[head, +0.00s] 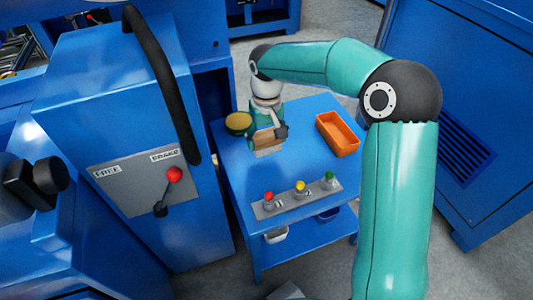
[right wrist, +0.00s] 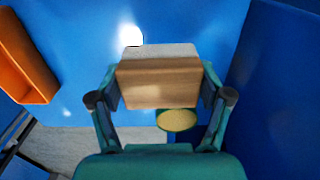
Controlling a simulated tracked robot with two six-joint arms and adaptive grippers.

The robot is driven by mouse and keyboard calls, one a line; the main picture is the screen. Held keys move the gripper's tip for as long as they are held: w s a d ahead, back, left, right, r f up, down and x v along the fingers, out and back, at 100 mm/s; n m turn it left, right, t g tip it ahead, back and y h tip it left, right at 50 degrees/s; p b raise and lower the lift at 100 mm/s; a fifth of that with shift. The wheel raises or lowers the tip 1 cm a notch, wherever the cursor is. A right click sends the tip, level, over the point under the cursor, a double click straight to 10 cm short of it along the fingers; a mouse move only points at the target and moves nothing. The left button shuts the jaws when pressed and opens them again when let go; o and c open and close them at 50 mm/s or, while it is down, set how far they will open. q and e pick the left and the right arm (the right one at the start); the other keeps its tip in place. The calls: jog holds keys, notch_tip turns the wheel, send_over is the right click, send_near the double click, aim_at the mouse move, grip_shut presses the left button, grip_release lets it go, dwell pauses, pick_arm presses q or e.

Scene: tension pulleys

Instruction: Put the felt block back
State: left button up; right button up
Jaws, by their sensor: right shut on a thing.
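The felt block (right wrist: 157,82) has a wooden body with a pale grey layer along one side. My right gripper (right wrist: 160,98) is shut on it, with one finger at each end of the wood. In the head view the right gripper (head: 268,132) and the block (head: 267,143) are over the back left part of the blue table (head: 300,160). I cannot tell whether the block touches the table top. My left gripper is not in view.
A round tin with a yellow top (head: 238,123) stands close to the left of the block. An orange tray (head: 338,134) is at the table's right. A grey strip (head: 297,196) with red, yellow and green knobs lies in front. A blue machine (head: 120,140) with a lever stands left.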

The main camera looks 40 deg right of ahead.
aim_at(267, 152)
notch_tip(267, 152, down, 5)
jog(key=shift+f+b, duration=0.1)
jog(key=shift+b, duration=0.75)
jog(key=o, duration=1.1)
jog(key=shift+c, duration=0.2)
notch_tip(267, 152, up, 12)
jog(key=p, duration=0.4)
jog(key=shift+p, duration=0.4)
